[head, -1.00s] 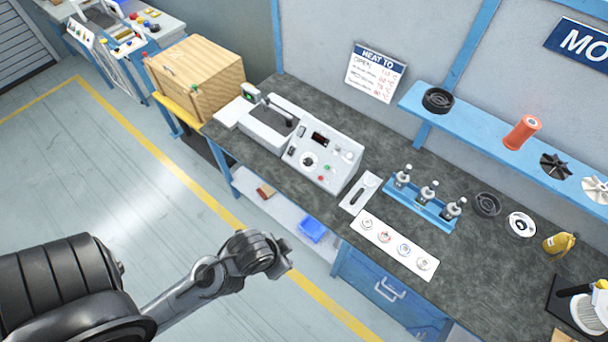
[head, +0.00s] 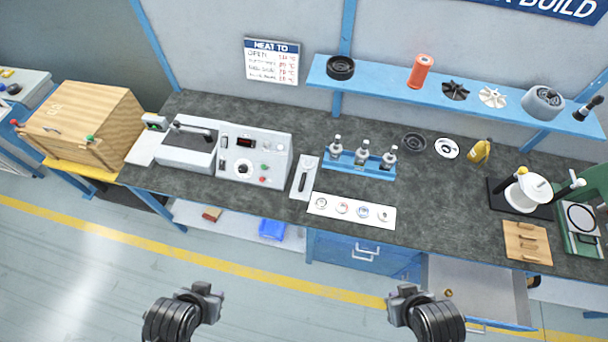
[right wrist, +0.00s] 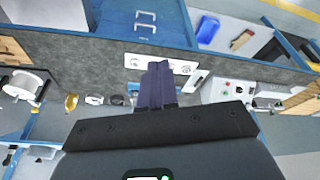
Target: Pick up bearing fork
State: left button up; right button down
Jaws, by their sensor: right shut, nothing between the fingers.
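A pale narrow plate with a dark slot (head: 304,177) lies on the bench between the heater box and the white card of bearings. It may be the bearing fork or its holder; I cannot tell. It seems to show in the right wrist view too (right wrist: 193,84), partly behind my fingers. My right gripper (right wrist: 157,70) is shut and empty, with its dark fingers together. In the head view my right gripper (head: 404,291) is in front of the bench, apart from it. My left gripper (head: 208,290) is also in front of the bench; its fingers are not clear.
The heater box (head: 240,152) stands left of the plate; the white card (head: 350,211) lies right of it. A blue rack (head: 358,163) holds several bottles behind. A drawer (head: 480,290) stands open below the bench's right part. Bare bench top (head: 440,195) lies right of the card.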

jog(key=shift+d, duration=0.1)
jog(key=c, duration=1)
grip_release()
jog(key=shift+o, duration=0.6)
jog(key=shift+w+r, duration=0.1)
jog(key=shift+w, duration=0.05)
